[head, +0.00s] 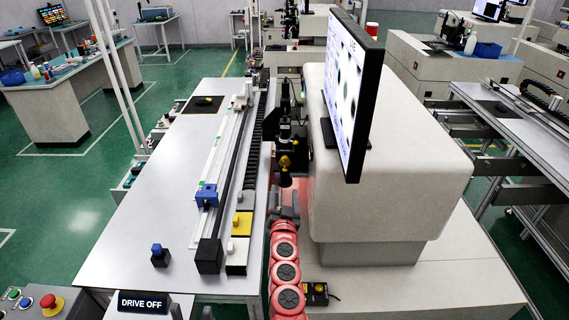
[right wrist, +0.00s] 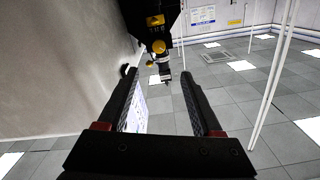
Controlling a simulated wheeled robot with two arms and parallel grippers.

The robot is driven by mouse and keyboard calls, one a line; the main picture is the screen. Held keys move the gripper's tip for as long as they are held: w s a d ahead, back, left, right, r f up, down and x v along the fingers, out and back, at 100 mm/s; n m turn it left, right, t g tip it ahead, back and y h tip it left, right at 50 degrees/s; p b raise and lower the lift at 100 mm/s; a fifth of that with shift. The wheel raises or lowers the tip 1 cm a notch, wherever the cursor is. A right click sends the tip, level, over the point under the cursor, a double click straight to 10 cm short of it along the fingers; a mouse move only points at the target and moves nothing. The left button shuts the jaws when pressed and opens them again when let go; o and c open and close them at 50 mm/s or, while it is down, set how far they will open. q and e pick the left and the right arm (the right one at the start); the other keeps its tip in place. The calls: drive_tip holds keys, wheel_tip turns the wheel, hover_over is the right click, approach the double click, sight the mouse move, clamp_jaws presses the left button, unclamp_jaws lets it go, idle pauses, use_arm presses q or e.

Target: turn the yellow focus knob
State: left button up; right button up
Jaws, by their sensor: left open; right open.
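The yellow focus knob (head: 285,162) is on the side of a black upright optical unit (head: 284,130), left of the big pale housing. In the right wrist view, the black unit hangs at the top with a yellow knob (right wrist: 155,20) and a second yellow knob (right wrist: 158,46) below it. My right gripper (right wrist: 158,78) is open and empty, its two black fingers pointing toward the unit, apart from the knobs. In the head view, my red right arm rises from the bottom, and the gripper (head: 285,196) is just below the unit, partly hard to make out.
A long rail (head: 235,150) with a blue clamp (head: 206,196) and a yellow block (head: 242,223) runs along the left. The white tabletop (head: 150,200) is mostly clear.

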drive_tip(key=b, duration=0.1)
approach(285, 162)
drive_tip(key=w, duration=0.3)
drive_tip(key=w+b, duration=0.2)
drive_tip(key=w, duration=0.1)
drive_tip(key=shift+w+a+f, duration=0.15)
drive_tip(key=shift+w+f, duration=0.05)
drive_tip(key=shift+w, duration=0.05)
drive_tip(key=shift+w+f+b, duration=0.1)
drive_tip(key=shift+w+b, duration=0.25)
drive_tip(key=shift+b, duration=0.15)
drive_tip(key=shift+w+r+b, duration=0.25)
drive_tip(key=shift+w+b, duration=0.15)
drive_tip(key=shift+w, duration=0.25)
drive_tip(key=shift+c, duration=0.4)
clamp_jaws()
